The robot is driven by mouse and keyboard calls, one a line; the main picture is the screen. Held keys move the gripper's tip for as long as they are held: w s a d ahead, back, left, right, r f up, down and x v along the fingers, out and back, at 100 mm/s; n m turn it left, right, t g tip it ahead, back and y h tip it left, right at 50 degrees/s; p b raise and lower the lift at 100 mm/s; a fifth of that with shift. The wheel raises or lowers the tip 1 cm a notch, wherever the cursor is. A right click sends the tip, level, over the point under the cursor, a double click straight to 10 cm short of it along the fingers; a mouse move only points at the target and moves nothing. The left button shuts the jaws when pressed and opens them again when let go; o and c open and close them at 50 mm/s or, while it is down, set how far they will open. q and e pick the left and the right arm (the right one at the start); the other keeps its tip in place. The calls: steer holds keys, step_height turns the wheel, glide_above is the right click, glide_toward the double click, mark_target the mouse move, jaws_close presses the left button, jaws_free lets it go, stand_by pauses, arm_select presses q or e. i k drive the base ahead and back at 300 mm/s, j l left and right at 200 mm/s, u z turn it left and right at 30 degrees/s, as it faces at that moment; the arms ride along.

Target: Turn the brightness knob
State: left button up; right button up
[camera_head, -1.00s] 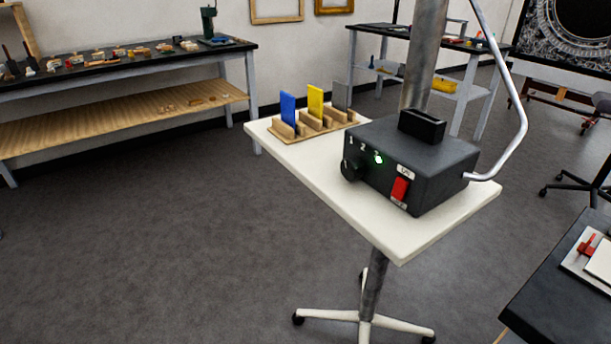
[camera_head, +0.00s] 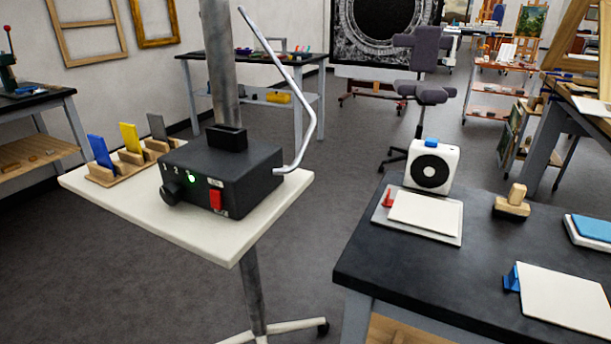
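The brightness knob (camera_head: 171,193) is a black round knob on the left part of the front face of a black control box (camera_head: 232,172). Neither of my grippers is in view.
A black-topped table (camera_head: 405,262) with clipboards and a white fan-like box (camera_head: 433,166) is at right. Grey floor is open at lower left.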

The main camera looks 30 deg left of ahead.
mark_target(172, 193)
steer(key=j+z, duration=0.25)
steer(key=z, duration=0.2)
steer(key=j+z, duration=0.3)
steer(key=z, duration=0.2)
steer(key=k+j+z, duration=0.15)
steer(key=z, duration=0.3)
steer(key=k+j+z, duration=0.1)
steer(key=j+z, duration=0.15)
steer(key=z, duration=0.2)
steer(key=k+j+z, duration=0.15)
steer(key=z, duration=0.35)
steer(key=k+j+z, duration=0.25)
steer(key=k, duration=0.15)
steer(key=k+z, duration=0.25)
steer(key=k, duration=0.2)
